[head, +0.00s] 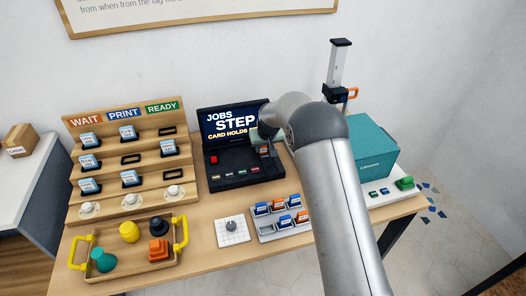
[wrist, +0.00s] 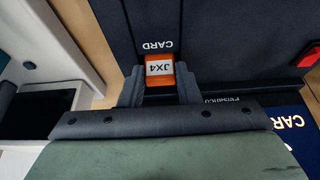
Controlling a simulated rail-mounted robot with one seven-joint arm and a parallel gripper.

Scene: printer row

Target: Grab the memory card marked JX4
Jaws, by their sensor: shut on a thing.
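The memory card marked JX4 (wrist: 159,69) is orange with a white label, which reads upside down in the wrist view. It sits at the spot marked CARD on the dark console (head: 225,178). My gripper (wrist: 158,84) is shut on it, one finger on each side. The card's lower end is hidden, so I cannot tell how deep it sits in the console. In the head view, my gripper (head: 264,147) is at the console's right side, partly covered by my arm.
A grey tray (head: 266,238) holds several blue and orange cards in front of the console. A tiered wooden rack (head: 112,157) stands left. A wooden tray (head: 128,268) with colored knobs is at front left. A teal printer (head: 367,150) stands right.

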